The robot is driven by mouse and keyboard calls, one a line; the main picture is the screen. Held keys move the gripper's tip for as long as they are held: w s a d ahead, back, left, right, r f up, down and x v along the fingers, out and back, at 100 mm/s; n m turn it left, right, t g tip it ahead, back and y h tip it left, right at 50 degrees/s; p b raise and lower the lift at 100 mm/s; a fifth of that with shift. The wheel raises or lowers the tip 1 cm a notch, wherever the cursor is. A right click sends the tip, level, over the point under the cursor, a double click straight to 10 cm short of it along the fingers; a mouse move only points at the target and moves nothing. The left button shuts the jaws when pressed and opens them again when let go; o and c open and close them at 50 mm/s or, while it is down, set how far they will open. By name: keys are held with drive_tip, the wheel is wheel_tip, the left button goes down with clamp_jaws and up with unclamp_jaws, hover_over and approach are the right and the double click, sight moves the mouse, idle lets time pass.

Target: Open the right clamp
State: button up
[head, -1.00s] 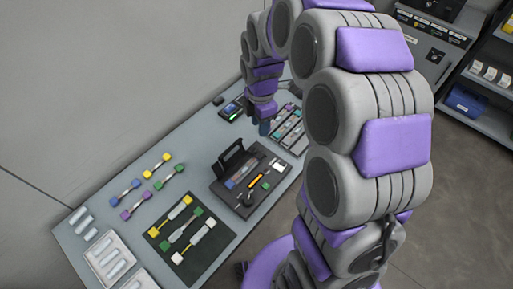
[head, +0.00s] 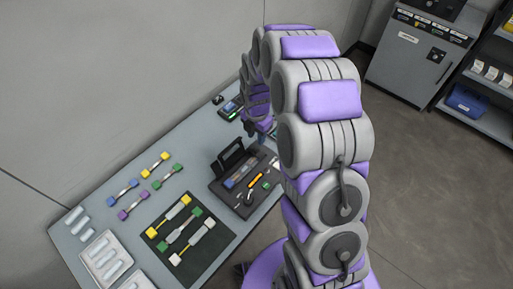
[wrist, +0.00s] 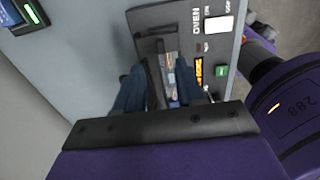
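The fusion splicer (head: 222,190) is a dark box on the table with its black lid (head: 231,157) raised at the back. In the wrist view the splicer (wrist: 147,18) shows an "OVEN" label, a white button and a green button. My gripper (wrist: 158,88) has two dark blue fingers, set apart, over the splicer's middle. A narrow grey-blue strip of the splicer shows between them, and nothing is held. In the head view my gripper (head: 262,136) hangs above the splicer's far right end. I cannot single out the right clamp; the fingers and palm hide part of that area.
A dark mat (head: 212,246) with several colored-end pieces lies in front of the splicer, and more pieces lie left of it. White trays (head: 82,254) stand at the near left. A small device with a green screen (head: 230,107) is at the far end.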

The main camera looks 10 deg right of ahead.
sight(257, 149)
wheel_tip(257, 149, down, 7)
drive_tip(key=shift+f+b, duration=0.2)
drive_tip(key=shift+b, duration=0.4)
clamp_jaws()
